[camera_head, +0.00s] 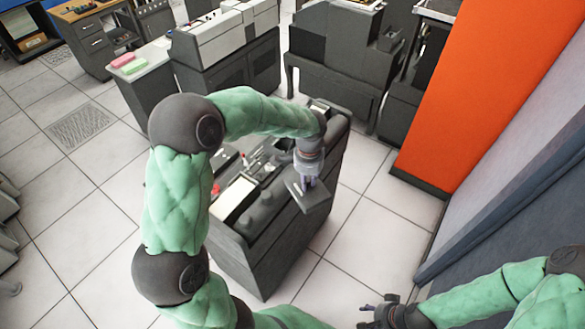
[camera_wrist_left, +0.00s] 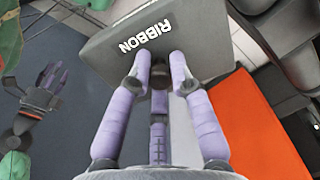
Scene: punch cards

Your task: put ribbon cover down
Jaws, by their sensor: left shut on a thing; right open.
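The ribbon cover (camera_wrist_left: 197,30) is a dark grey plate with "RIBBON" in white letters. My left gripper (camera_wrist_left: 160,62) is shut on it in the left wrist view. In the head view the cover (camera_head: 317,197) hangs from my left gripper (camera_head: 307,182), in the air by the right side of a dark grey machine (camera_head: 262,259). I cannot tell whether the cover touches the machine. My right gripper (camera_head: 376,312) is open and empty at the bottom right of the head view, and it also shows in the left wrist view (camera_wrist_left: 46,85).
The machine's top holds a pale panel (camera_head: 234,198) and small parts, partly hidden by my left arm. A tall orange panel (camera_head: 480,90) stands at the right. More grey machines (camera_head: 338,50) stand behind. Tiled floor (camera_head: 350,250) is clear right of the machine.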

